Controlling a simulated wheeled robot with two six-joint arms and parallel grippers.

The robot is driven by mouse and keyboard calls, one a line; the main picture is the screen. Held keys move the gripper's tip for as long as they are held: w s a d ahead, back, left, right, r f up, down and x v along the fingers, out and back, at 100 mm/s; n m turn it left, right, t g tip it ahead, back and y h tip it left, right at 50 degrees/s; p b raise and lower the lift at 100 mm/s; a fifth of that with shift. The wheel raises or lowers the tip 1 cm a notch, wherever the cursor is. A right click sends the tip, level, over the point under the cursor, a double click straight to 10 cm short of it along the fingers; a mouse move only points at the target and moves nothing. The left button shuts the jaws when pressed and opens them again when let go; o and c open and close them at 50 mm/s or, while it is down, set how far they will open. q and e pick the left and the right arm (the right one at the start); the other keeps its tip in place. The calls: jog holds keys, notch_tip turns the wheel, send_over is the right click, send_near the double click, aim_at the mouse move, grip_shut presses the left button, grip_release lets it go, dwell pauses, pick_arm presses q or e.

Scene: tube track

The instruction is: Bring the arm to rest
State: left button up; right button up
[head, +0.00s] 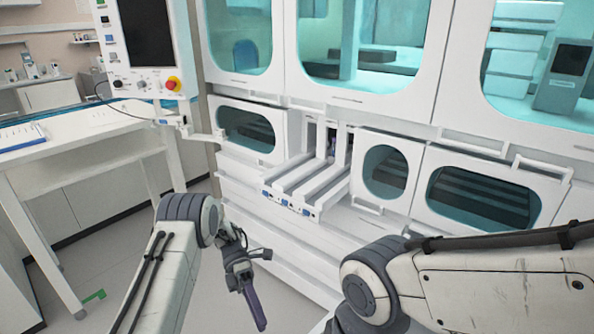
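My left arm comes in from the lower left, and my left gripper (260,322) hangs down in front of the white machine, over the floor. Its dark finger part points down. I see nothing clearly held in it, and its finger gap cannot be made out. My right arm comes in from the right edge and bends down at the lower right. Its gripper is out of view. The machine's tube track (308,184) is a set of white rails with blue-marked front ends, sticking out of an open bay beyond the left gripper.
The white machine (345,108) with teal windows fills the middle and right. A control panel (146,45) with a red button juts out at the upper left. A white table (85,138) stands at the left. The floor between table and machine is mostly clear.

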pick_arm(q)
jog(key=w+d+r+n+t+h+p, duration=0.1)
jog(key=w+d+r+n+t+p, duration=0.1)
jog(key=w+d+r+n+t, duration=0.7)
jog(key=w+d+r+n+t+h+p, duration=0.2)
jog(key=w+d+r+n+t, duration=0.5)
jog(key=d+r+t, duration=0.35)
jog(key=s+a+r+n+y+p, duration=0.3)
jog(key=s+a+r+n+y, duration=0.5)
jog(key=n, duration=0.7)
jog(key=s+a+f+n+g, duration=0.1)
jog(key=s+a+n+g, duration=0.1)
jog(key=s, duration=0.7)
jog(key=s+a+f+n+g+y+p, duration=0.1)
jog(key=s+n, duration=0.3)
jog(key=s, duration=0.5)
jog(key=s+a+f+n+g+p, duration=0.1)
jog(key=s+a+n+g, duration=0.1)
jog(key=s, duration=0.7)
jog(key=shift+s+a+n+g+y, duration=0.25)
jog(key=shift+n+g, duration=0.25)
jog(key=shift+g, duration=0.45)
